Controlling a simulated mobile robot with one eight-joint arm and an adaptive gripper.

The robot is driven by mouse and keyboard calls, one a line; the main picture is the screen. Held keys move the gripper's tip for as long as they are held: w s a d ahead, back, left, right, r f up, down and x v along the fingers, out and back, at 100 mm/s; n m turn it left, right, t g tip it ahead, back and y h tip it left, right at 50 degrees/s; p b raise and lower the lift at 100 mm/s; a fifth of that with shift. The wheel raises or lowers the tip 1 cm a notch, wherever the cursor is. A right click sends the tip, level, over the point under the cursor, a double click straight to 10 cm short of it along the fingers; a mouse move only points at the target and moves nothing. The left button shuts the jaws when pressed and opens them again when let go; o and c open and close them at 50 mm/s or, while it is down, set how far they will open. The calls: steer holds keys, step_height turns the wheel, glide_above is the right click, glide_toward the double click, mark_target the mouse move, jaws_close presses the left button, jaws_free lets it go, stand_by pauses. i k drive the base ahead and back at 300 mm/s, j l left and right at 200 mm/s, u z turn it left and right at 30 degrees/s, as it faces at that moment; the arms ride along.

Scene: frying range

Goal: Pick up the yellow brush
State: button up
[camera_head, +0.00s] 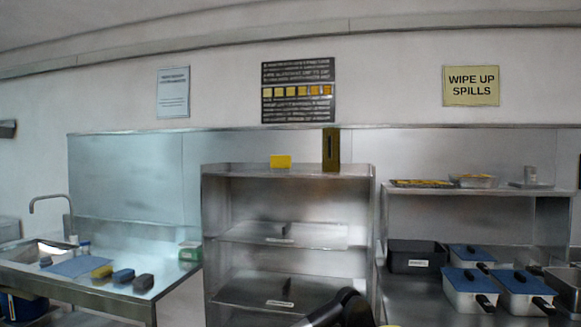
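A small yellow item (101,271) lies on the left steel counter, in a row with two dark block-like items; it may be the yellow brush, but it is too small to tell. A dark rounded part, probably of my own arm, shows at the bottom centre, well away from both. My gripper's fingers cannot be made out.
Left counter (112,296) holds a sink (38,252), a blue cloth or mat (77,265) and a green-white box (190,251). The shelf unit (288,172) stands centrally. At right are blue-lidded containers (470,291), a black bin (416,262) and trays (421,183).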

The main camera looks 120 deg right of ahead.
mark_target(278, 163)
steer(key=z, duration=4)
steer(key=u, duration=4.35)
steer(key=z, duration=4.35)
